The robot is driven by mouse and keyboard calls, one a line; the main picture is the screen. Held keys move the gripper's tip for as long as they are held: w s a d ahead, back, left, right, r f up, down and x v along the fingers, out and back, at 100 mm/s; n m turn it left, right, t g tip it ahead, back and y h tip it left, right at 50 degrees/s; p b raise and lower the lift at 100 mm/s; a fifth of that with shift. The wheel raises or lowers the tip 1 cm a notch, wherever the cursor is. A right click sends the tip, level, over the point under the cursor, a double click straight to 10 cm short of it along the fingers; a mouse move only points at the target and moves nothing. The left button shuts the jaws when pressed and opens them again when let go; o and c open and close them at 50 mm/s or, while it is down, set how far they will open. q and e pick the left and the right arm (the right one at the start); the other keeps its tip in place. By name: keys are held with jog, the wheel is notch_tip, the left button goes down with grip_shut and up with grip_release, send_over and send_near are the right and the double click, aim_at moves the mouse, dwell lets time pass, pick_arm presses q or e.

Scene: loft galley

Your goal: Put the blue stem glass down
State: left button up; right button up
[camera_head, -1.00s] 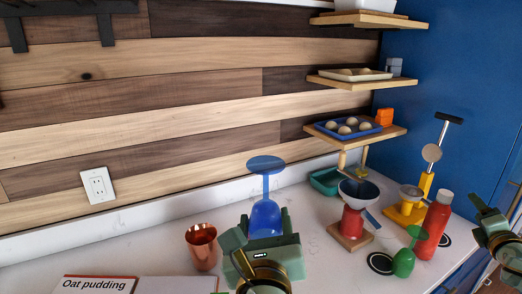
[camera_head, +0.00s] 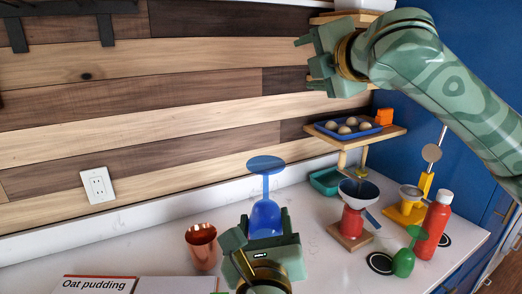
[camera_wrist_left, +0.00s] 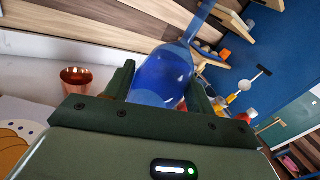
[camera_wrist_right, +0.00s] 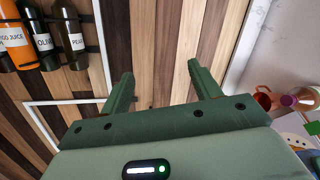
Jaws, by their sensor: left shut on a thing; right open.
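The blue stem glass (camera_head: 265,216) is upside down, with its bowl low and its round foot on top. My left gripper (camera_head: 264,236) is shut on the bowl, near the back of the white counter. The left wrist view shows the blue bowl (camera_wrist_left: 162,78) between the two fingers. I cannot tell whether the rim touches the counter. My right gripper (camera_head: 312,62) is open and empty, raised high in front of the wooden wall. Its spread fingers (camera_wrist_right: 160,85) show in the right wrist view with nothing between them.
A copper cup (camera_head: 202,247) stands left of the glass. An oat pudding card (camera_head: 98,284) lies at the front left. Shelves (camera_head: 358,140) hang at the back right.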

pick_arm(q)
jog(key=shift+a, duration=0.1)
pick_arm(e)
jog(key=s+a+f+n+g, duration=0.2)
jog(key=s+a+n+g, duration=0.2)
jog(key=s+a, duration=0.5)
jog(key=n+g+h, duration=0.2)
jog(key=n+h, duration=0.3)
jog(key=h, duration=0.2)
send_near(266, 178)
jog(key=x, duration=1.2)
jog(key=shift+w+r, duration=0.1)
jog(key=shift+w, duration=0.1)
jog(key=c, duration=0.8)
pick_arm(q)
jog(key=o, duration=1.1)
